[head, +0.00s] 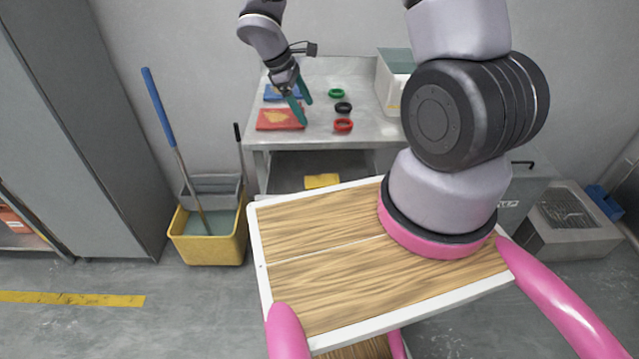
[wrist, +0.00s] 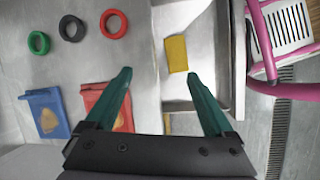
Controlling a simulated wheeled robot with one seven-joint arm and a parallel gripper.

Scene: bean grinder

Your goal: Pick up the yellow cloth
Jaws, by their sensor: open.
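The yellow cloth (head: 322,181) is a small flat rectangle low down, below the front edge of the metal table, in the head view. In the wrist view the yellow cloth (wrist: 176,54) lies flat on a grey surface beyond the table's edge. My gripper (head: 306,112) is over the front left of the table top, above the red item. Its teal fingers are open with nothing between them in the wrist view (wrist: 157,74). The cloth is ahead of the fingertips there, apart from them.
The metal table (head: 380,125) holds a red item (head: 279,119), a blue item (head: 272,94), green (head: 337,93), black (head: 343,107) and red (head: 343,125) rings, and a bin (head: 392,80). A yellow mop bucket (head: 208,245) stands left. My wooden-topped base fills the foreground.

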